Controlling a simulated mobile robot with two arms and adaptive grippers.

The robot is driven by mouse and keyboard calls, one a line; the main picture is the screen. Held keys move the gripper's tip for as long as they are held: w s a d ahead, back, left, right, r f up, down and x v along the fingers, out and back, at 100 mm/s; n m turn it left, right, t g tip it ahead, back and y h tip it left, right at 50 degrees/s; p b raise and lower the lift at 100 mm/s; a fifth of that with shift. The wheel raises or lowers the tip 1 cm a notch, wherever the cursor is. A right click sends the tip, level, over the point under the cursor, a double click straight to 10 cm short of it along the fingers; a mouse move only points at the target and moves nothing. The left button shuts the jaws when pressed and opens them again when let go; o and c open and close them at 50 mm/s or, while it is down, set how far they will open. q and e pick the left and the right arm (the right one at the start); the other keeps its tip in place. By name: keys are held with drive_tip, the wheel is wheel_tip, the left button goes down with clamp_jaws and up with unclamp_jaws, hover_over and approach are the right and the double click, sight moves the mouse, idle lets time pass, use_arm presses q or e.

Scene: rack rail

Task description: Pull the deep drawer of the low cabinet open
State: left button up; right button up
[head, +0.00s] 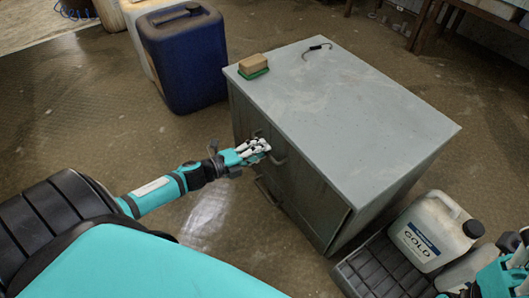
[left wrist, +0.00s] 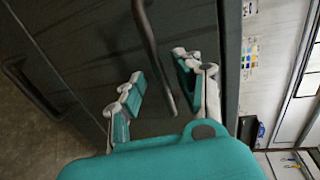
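The low cabinet (head: 345,125) is a grey metal box in the middle of the head view, its front facing lower left. An upper handle (head: 279,157) is beside my left gripper (head: 256,148); a lower handle (head: 267,191) sits below it. The cabinet front looks closed. In the left wrist view my left gripper (left wrist: 158,90) is open, with a dark bar handle (left wrist: 152,45) running between its fingers, no clear grip on it. Another handle (left wrist: 30,88) shows at left. Which drawer is the deep one is unclear. My right gripper (head: 508,262) is partly cut off at lower right.
A sponge block (head: 253,65) and a small dark hook-like item (head: 317,49) lie on the cabinet top. A blue canister (head: 185,60) stands behind left. A white jug (head: 432,232) stands on a black tray (head: 380,270) at right. Floor before the cabinet is clear.

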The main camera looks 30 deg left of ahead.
use_arm(q)
drive_tip(key=shift+x, duration=1.05)
clamp_jaws()
